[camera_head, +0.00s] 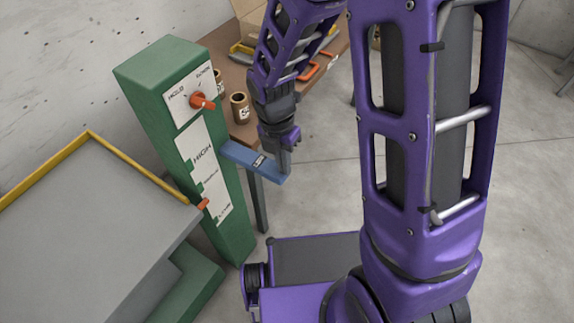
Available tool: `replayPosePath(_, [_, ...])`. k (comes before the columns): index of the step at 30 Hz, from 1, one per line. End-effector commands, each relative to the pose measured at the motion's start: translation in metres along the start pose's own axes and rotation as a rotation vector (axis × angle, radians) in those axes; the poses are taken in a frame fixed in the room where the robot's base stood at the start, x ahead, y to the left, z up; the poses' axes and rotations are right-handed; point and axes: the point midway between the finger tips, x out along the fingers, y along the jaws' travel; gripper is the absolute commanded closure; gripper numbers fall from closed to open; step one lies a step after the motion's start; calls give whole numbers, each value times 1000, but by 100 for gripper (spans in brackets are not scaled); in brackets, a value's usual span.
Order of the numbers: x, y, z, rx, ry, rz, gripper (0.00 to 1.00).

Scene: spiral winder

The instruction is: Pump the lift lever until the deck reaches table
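A green post (227,215) carries a white scale (206,171) with HIGH at its upper part and smaller marks below that I cannot read clearly. An orange pointer (204,204) sits in the low part of this scale. The grey deck (85,220) with yellow edge rails is at the left, beside the post. The blue lift lever (245,157) sticks out to the right from the post. My gripper (287,160) points down at the lever's outer end and overlaps it in the picture. Its fingers are too small and partly hidden to tell whether they grip.
An orange selector knob (202,101) is on a white plate above the scale. A brown table (235,75) behind the post holds several tan rolls (240,107), a box and an orange-handled item. Open concrete floor (315,205) lies below the lever.

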Motion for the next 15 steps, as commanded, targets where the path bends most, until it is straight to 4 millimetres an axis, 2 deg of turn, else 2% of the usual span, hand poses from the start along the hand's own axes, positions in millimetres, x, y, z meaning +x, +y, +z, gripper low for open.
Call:
replayPosePath(1, [-16,-6,2,4,-3,3,100])
replayPosePath(6, [-50,-18,1,3,-2,3,100])
replayPosePath(10, [-67,-24,1,1,-2,3,100])
replayPosePath(15, [-76,-28,1,0,-1,2,100])
